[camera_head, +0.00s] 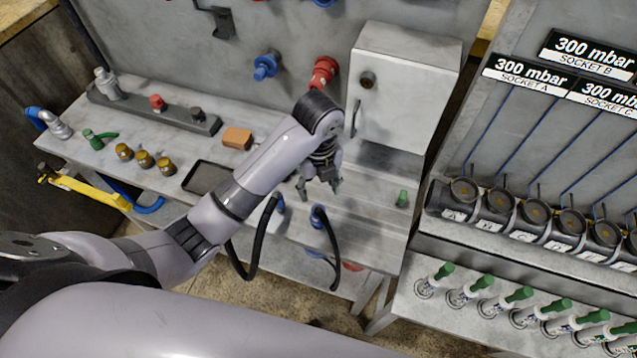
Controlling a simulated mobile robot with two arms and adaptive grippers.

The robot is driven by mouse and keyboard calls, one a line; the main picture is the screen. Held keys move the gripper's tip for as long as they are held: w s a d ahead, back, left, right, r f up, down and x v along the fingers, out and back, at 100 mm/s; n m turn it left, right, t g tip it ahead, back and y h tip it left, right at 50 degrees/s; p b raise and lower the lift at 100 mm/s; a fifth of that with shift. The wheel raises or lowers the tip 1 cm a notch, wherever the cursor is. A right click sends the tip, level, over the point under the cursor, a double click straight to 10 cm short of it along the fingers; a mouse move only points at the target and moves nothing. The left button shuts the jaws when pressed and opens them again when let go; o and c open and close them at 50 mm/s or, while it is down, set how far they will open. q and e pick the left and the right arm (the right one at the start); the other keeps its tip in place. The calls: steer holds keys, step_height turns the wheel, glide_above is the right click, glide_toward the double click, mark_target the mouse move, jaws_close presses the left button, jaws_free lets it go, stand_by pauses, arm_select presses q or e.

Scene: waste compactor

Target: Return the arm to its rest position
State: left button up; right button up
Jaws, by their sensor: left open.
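My left arm comes in from the lower left and reaches out over the grey workbench (375,235). My left gripper (320,188) hangs at its end, pointing down, with its fingers apart and nothing visible between them. It is above the bench top, near the blue fitting of a black hose (333,240). I cannot tell how high it is above the bench. A pale link of my own fills the bottom of the view. My right gripper does not show.
A grey cabinet (405,95) stands behind the gripper, beside a red fitting (323,72) and a blue fitting (265,66). An orange block (237,138), a dark tray (207,178) and several brass pieces (144,159) lie to the left. Socket racks (540,215) stand at right.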

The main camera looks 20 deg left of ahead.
arm_select(q)
steer(key=shift+r, duration=0.25)
stand_by(0.3)
